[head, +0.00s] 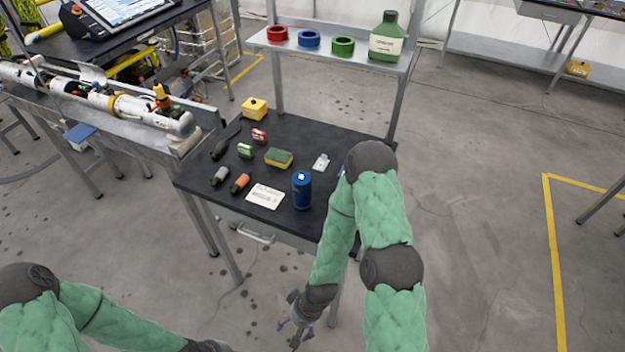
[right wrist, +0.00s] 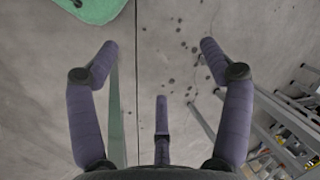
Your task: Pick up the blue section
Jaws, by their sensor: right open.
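A blue cylinder (head: 302,193) with a light spot on its top stands upright near the front edge of the black table (head: 335,138). A blue ring (head: 308,39) sits on the shelf above the table. My right gripper (head: 296,318) hangs low in front of the table, below its top and well apart from the cylinder. In the right wrist view my right gripper (right wrist: 158,44) is open and empty, with bare floor beyond its fingers. My left arm enters at the lower left; its fingers are out of the picture.
A white card (head: 265,196), an orange-tipped item (head: 240,183), a green and yellow sponge (head: 278,157) and a yellow box (head: 254,109) lie on the table. The shelf (head: 285,46) also holds a red ring, a green ring and a green bottle (head: 386,38). Open floor lies right.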

